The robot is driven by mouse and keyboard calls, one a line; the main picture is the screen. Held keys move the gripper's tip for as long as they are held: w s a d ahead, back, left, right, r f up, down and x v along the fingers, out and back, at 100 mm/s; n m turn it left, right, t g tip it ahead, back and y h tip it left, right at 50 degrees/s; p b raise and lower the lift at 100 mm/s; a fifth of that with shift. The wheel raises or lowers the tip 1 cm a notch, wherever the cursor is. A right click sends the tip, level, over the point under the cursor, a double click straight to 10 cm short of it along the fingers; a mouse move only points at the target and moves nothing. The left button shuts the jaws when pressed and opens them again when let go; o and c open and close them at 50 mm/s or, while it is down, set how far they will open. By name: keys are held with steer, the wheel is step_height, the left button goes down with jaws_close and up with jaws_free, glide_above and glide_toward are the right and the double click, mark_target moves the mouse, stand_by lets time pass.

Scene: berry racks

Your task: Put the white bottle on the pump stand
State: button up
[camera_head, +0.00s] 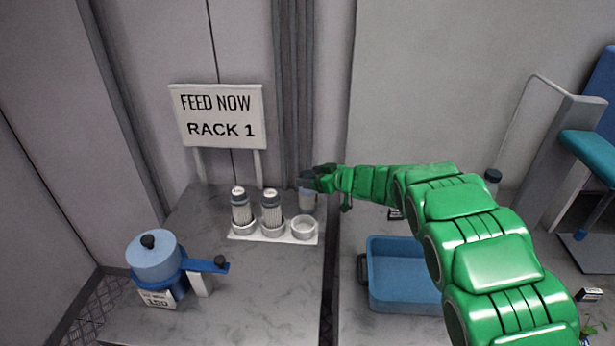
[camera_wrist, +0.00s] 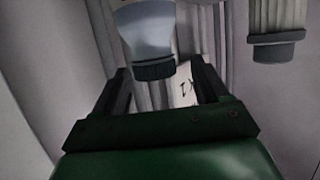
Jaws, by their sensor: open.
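My gripper (camera_head: 318,180) is at the end of my green arm, open, above the back right of a white holder strip. In the wrist view its two fingers (camera_wrist: 160,80) frame a grey-blue bottle (camera_wrist: 148,30) with a dark ribbed cap; whether they touch it is unclear. A greyish bottle (camera_head: 307,202) shows just below the gripper, its top hidden. Two white-bodied bottles with dark bands, a left one (camera_head: 240,208) and a right one (camera_head: 271,210), stand upright in the strip. I cannot tell for sure which thing is the pump stand.
The strip's right ring (camera_head: 304,228) is empty. A blue pot-like device (camera_head: 155,265) with a label stands at the front left. A sign (camera_head: 218,117) reads "FEED NOW RACK 1". A blue tray (camera_head: 376,290) lies right of the counter gap.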

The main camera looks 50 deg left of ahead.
steer(key=v, duration=0.9)
steer(key=shift+d, duration=0.3)
steer(key=shift+w+r, duration=0.1)
steer(key=shift+r, duration=0.1)
